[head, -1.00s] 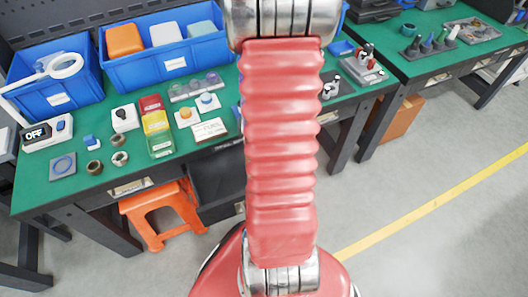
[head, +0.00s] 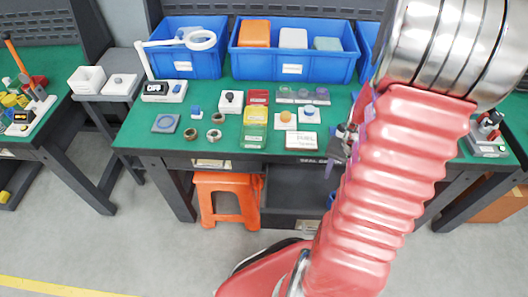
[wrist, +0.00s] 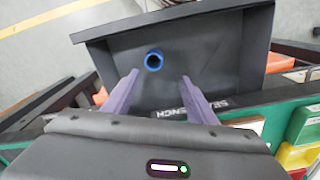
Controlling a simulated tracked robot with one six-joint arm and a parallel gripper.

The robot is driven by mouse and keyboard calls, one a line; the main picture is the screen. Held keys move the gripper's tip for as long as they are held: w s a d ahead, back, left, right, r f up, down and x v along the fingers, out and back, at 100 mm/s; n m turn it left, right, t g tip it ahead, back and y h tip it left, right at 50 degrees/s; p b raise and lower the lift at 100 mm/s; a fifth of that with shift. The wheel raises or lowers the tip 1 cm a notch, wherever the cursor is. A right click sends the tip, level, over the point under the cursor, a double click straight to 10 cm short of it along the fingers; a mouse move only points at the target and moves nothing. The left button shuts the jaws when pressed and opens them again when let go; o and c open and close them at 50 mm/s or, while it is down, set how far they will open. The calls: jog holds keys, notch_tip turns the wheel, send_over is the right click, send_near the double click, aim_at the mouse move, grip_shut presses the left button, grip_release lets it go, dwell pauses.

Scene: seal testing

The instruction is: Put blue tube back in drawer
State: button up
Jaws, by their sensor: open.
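The blue tube (wrist: 153,61) shows as a blue ring with a dark centre inside the open dark drawer (wrist: 215,60) in the wrist view. A small blue piece of it (head: 331,200) shows beside my arm in the head view. The drawer (head: 285,203) is pulled out below the bench front. My gripper (wrist: 160,77) is open, with its two purple fingers apart and nothing between them. The tube appears beyond the fingertips, apart from them. In the head view my gripper (head: 333,160) hangs at the bench's front edge, partly hidden by my red arm.
The green bench (head: 175,105) holds blue bins (head: 290,68), small rings, coloured boxes and a white labelled block (head: 301,141). An orange stool (head: 226,198) stands left of the drawer. Grey floor in front is clear. Another bench (head: 40,80) stands at left.

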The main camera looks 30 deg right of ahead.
jog(key=w+a+r+n+t, duration=0.2)
jog(key=w+a+r+n, duration=0.15)
jog(key=a+r, duration=0.7)
jog(key=w+a+r+n+t, duration=0.2)
jog(key=w+a+r+n, duration=0.15)
jog(key=a+r, duration=0.7)
jog(key=s+a+r+n+t, duration=0.1)
jog(key=s+a+r+n, duration=0.2)
jog(key=s+a+r, duration=0.2)
jog(key=a, duration=0.2)
jog(key=shift+a+r, duration=0.25)
jog(key=shift+a, duration=0.1)
jog(key=shift+c, duration=0.7)
